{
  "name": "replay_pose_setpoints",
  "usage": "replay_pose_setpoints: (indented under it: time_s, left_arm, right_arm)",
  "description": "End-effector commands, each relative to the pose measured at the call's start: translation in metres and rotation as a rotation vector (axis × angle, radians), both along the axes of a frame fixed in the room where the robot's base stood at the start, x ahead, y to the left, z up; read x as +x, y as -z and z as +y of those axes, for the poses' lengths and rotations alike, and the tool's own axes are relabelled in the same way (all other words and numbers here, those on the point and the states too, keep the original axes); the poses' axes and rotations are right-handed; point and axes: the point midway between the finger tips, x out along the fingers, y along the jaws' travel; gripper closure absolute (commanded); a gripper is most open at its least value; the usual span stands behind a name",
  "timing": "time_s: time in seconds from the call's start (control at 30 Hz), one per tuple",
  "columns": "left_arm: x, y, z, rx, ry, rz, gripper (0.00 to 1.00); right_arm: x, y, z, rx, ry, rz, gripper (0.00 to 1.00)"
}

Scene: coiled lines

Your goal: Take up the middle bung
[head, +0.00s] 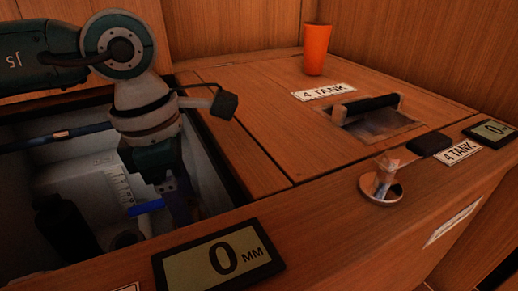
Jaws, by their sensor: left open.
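My left gripper (166,203) hangs down inside the open tank (215,188) on the left, near its right wall. It is open, but its fingertips are dark and partly blend with the tank wall. A small blue bar (147,207) shows beside the fingers; I cannot tell whether it touches them. A dark round piece (126,238) sits low in the tank below and left of the gripper, and could be a bung. A larger black cylinder (66,226) stands further left. I cannot tell which is the middle bung. My right gripper is out of view.
A wooden lid with a black bar handle (368,106) and a 4 TANK label covers the right side. An orange cup (316,48) stands at the back. A 0 MM display (219,256) is at the front edge. A metal-rimmed hole (391,194) holds a pale piece.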

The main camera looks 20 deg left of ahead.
Motion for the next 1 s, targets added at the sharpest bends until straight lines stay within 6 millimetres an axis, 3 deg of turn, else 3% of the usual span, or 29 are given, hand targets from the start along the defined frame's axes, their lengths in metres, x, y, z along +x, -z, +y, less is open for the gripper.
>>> replay_pose_setpoints:
  time_s: [0.27, 0.9, 1.0]
  left_arm:
    - [0.0004, 0.0034, -0.0006, -0.001, 0.0, -0.001, 0.29]
    - [0.0003, 0.0035, -0.0003, -0.001, -0.001, 0.001, 1.0]
    - [0.0003, 0.0036, -0.0003, -0.001, -0.001, 0.001, 1.0]
  right_arm:
    - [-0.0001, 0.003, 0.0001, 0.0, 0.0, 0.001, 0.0]
    - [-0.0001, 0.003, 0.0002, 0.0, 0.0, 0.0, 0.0]
    - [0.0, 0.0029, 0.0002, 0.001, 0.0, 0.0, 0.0]
